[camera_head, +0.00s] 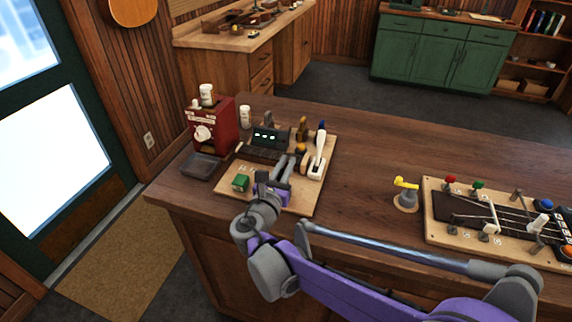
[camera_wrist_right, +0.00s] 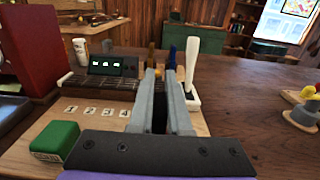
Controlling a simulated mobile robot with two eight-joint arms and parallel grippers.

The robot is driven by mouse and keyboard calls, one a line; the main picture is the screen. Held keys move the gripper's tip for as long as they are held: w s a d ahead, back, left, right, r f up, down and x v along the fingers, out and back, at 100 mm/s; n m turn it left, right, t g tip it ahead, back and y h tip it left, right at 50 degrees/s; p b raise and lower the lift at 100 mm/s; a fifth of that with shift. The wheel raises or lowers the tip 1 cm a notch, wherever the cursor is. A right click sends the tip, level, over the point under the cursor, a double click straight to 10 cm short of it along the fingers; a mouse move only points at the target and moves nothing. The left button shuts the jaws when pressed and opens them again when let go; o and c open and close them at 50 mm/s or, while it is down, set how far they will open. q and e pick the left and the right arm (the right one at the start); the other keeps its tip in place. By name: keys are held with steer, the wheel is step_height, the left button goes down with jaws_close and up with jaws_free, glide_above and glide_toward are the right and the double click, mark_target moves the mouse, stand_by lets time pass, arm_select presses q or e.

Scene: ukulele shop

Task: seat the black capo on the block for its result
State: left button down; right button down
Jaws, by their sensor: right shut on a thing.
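My right gripper (camera_head: 288,162) reaches over a light wooden board (camera_head: 303,206) on the counter. In the right wrist view its fingers (camera_wrist_right: 160,78) are shut on a dark thing, the black capo (camera_wrist_right: 159,98), mostly hidden between them. Ahead is a short fretboard (camera_wrist_right: 112,88) with a small black display (camera_wrist_right: 106,66) showing green lights. The numbers 1 to 4 (camera_wrist_right: 97,111) are marked in a row on the board, left of the fingers. A green block (camera_wrist_right: 55,139) sits at the board's near left; it also shows in the head view (camera_head: 240,182). My left gripper is out of view.
A white lever (camera_head: 319,150) stands at the board's right. A red box with a knob (camera_head: 212,130) and a dark tray (camera_head: 201,165) are to the left. A yellow-topped stand (camera_head: 406,192) and a stringed board (camera_head: 433,228) lie right; the counter between is clear.

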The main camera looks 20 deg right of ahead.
steer(key=shift+f+b, duration=0.45)
steer(key=shift+f, duration=0.15)
stand_by(0.7)
steer(key=c, duration=1.2)
jaws_free()
steer(key=shift+o, duration=0.2)
steer(key=shift+v, duration=5.5)
steer(key=shift+a+f, duration=0.1)
